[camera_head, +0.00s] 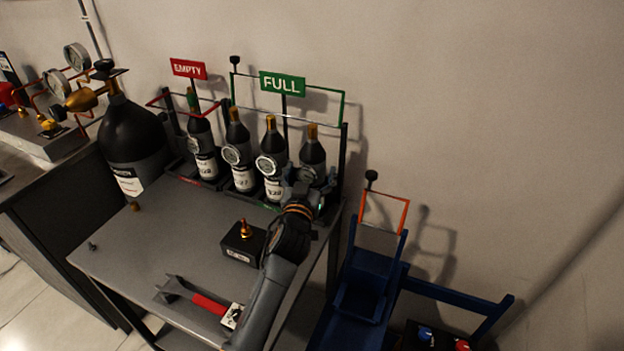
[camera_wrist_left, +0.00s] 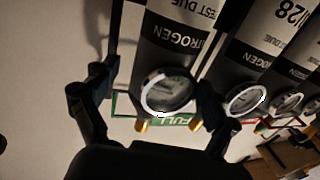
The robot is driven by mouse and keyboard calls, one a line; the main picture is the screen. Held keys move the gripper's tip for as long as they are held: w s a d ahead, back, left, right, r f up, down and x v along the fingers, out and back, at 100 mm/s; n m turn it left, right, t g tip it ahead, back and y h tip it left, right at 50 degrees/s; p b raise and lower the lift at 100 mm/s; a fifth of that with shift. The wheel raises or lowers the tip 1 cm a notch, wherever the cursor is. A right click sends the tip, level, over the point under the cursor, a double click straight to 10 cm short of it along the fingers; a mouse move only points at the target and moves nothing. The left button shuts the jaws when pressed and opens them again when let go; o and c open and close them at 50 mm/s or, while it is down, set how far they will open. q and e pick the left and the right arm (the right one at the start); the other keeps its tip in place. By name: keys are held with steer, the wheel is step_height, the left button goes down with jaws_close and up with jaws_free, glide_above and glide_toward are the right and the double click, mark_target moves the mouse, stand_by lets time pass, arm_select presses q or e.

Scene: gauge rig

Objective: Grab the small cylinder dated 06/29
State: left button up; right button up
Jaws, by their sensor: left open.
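Small black nitrogen cylinders with brass tops stand in the rack under the green FULL sign (camera_head: 282,84). My left gripper (camera_head: 312,184) is open at the front of the rightmost cylinder (camera_head: 312,152) and covers its label. In the left wrist view, turned upside down, this cylinder (camera_wrist_left: 172,50) and its round gauge lie between the open fingers of my left gripper (camera_wrist_left: 152,92). Its date is cut off at the top edge. The neighbouring cylinder (camera_wrist_left: 250,65) has a label ending in "/28". I cannot read 06/29 on any label. My right gripper is not in view.
Another small cylinder (camera_head: 201,138) stands under the red EMPTY sign (camera_head: 188,69). A large black cylinder (camera_head: 133,140) stands left. A black block with a brass fitting (camera_head: 243,240) and a red-handled wrench (camera_head: 200,300) lie on the grey table (camera_head: 165,235). A blue frame (camera_head: 360,290) is right.

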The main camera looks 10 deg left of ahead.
arm_select(q)
steer(key=w, duration=0.2)
steer(key=shift+w, duration=0.3)
jaws_close()
steer(key=shift+r, duration=0.15)
